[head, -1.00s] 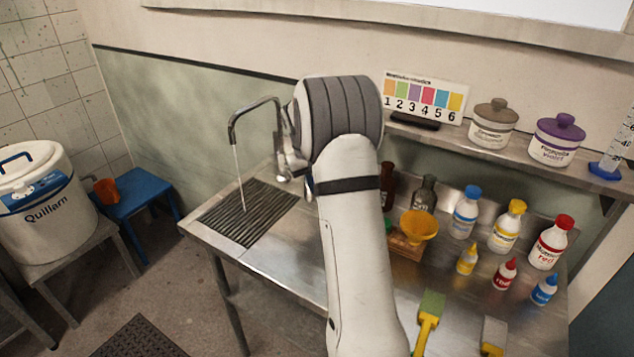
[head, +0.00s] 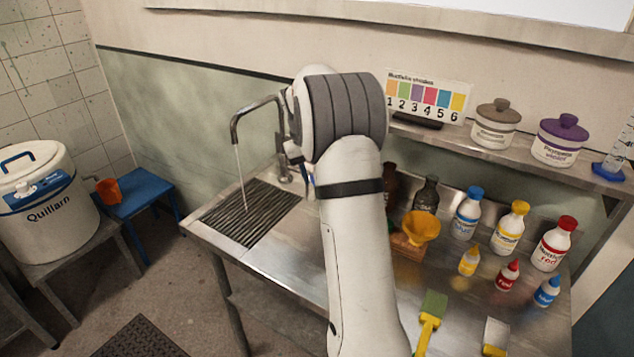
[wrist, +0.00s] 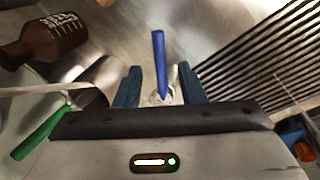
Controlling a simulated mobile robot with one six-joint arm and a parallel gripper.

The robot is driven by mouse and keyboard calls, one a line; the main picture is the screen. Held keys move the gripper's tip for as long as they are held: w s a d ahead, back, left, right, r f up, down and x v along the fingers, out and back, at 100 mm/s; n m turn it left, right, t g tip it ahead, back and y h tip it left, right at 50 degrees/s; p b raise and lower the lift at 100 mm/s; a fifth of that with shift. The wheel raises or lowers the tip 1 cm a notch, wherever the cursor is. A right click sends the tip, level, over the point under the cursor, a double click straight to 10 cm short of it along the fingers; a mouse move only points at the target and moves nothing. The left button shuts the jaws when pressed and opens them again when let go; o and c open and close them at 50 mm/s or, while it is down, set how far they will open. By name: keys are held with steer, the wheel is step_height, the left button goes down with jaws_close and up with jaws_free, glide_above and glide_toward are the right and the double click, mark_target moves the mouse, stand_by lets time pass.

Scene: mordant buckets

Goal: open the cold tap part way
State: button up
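The blue lever (wrist: 160,62), which looks like the cold tap's handle, stands between the two dark blue fingers of my gripper (wrist: 160,86) in the wrist view. A gap shows on each side of it, so the fingers are open around it and not clamped. The lever's base is partly hidden by my gripper. In the head view, the grey spout (head: 258,104) arches over the ribbed drain (head: 250,212), and a thin pale stream (head: 241,180) falls from it. My arm hides most of my gripper and the tap handles there.
A brown bottle (wrist: 45,40) and a green object (wrist: 40,133) lie near my gripper in the wrist view. A yellow funnel (head: 420,226) and several bottles stand right of my arm. A shelf (head: 455,137) runs along the wall behind. The steel left of my arm is clear.

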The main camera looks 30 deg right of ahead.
steer(key=shift+a+r, duration=0.2)
steer(key=shift+r, duration=0.75)
steer(key=shift+a+r, duration=0.2)
steer(key=shift+r, duration=0.75)
